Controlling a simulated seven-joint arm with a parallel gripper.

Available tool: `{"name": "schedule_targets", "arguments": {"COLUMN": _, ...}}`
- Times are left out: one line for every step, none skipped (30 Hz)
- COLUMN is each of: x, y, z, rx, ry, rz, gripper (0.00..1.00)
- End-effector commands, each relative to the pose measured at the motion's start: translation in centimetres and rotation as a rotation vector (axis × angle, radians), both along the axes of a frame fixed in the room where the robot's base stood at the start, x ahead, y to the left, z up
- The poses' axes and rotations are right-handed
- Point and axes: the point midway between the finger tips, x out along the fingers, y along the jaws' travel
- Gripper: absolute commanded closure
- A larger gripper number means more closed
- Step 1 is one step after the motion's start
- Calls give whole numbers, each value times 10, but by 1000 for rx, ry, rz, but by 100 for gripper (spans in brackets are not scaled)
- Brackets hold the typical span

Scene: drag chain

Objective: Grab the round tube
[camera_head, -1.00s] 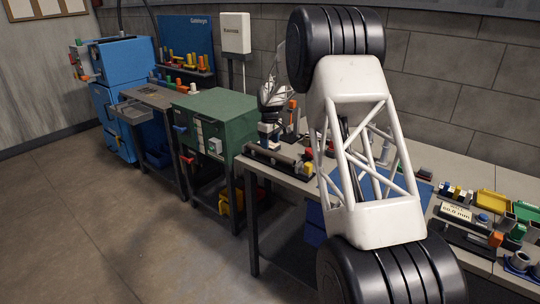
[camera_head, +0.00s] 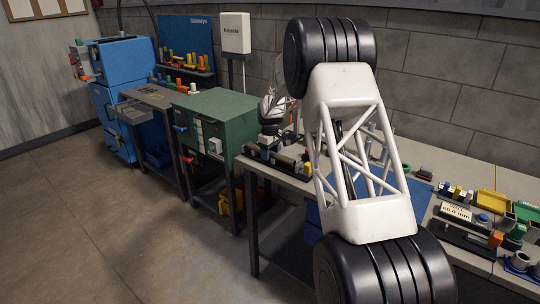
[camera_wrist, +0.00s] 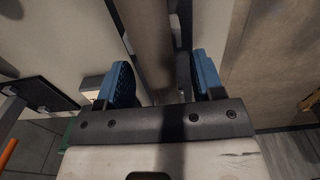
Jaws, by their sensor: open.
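The round tube (camera_wrist: 150,40) is a grey-brown cylinder in the wrist view. It runs from the top edge down between the two blue fingers of my gripper (camera_wrist: 161,72). The gripper is open, with one finger on each side of the tube and a gap visible on both sides. The tube's lower end is hidden behind the gripper's front edge. In the head view my white lattice arm link blocks part of the bench, and I cannot clearly make out the tube or the fingers there.
A green cabinet (camera_head: 217,115) stands left of the bench. A blue mat (camera_head: 421,192) lies on the bench. Small colored parts, a display block (camera_head: 455,212) and a yellow bin (camera_head: 492,203) crowd its right side. A grey block wall stands behind. The floor at left is clear.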

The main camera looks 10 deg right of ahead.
Motion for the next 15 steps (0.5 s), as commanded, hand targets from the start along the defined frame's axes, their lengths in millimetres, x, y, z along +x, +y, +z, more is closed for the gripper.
{"name": "schedule_targets", "arguments": {"x": 0, "y": 0, "z": 0, "rx": 0, "ry": 0, "rz": 0, "gripper": 39}}
{"name": "schedule_targets", "arguments": {"x": 0, "y": 0, "z": 0, "rx": 0, "ry": 0, "rz": 0, "gripper": 39}}
{"name": "schedule_targets", "arguments": {"x": 0, "y": 0, "z": 0, "rx": 0, "ry": 0, "rz": 0, "gripper": 39}}
{"name": "schedule_targets", "arguments": {"x": 0, "y": 0, "z": 0, "rx": 0, "ry": 0, "rz": 0, "gripper": 39}}
{"name": "schedule_targets", "arguments": {"x": 0, "y": 0, "z": 0, "rx": 0, "ry": 0, "rz": 0, "gripper": 39}}
{"name": "schedule_targets", "arguments": {"x": 0, "y": 0, "z": 0, "rx": 0, "ry": 0, "rz": 0, "gripper": 39}}
{"name": "schedule_targets", "arguments": {"x": 0, "y": 0, "z": 0, "rx": 0, "ry": 0, "rz": 0, "gripper": 39}}
{"name": "schedule_targets", "arguments": {"x": 0, "y": 0, "z": 0, "rx": 0, "ry": 0, "rz": 0, "gripper": 39}}
{"name": "schedule_targets", "arguments": {"x": 0, "y": 0, "z": 0, "rx": 0, "ry": 0, "rz": 0, "gripper": 39}}
{"name": "schedule_targets", "arguments": {"x": 0, "y": 0, "z": 0, "rx": 0, "ry": 0, "rz": 0, "gripper": 39}}
{"name": "schedule_targets", "arguments": {"x": 0, "y": 0, "z": 0, "rx": 0, "ry": 0, "rz": 0, "gripper": 39}}
{"name": "schedule_targets", "arguments": {"x": 0, "y": 0, "z": 0, "rx": 0, "ry": 0, "rz": 0, "gripper": 39}}
{"name": "schedule_targets", "arguments": {"x": 0, "y": 0, "z": 0, "rx": 0, "ry": 0, "rz": 0, "gripper": 39}}
{"name": "schedule_targets", "arguments": {"x": 0, "y": 0, "z": 0, "rx": 0, "ry": 0, "rz": 0, "gripper": 39}}
{"name": "schedule_targets", "arguments": {"x": 0, "y": 0, "z": 0, "rx": 0, "ry": 0, "rz": 0, "gripper": 39}}
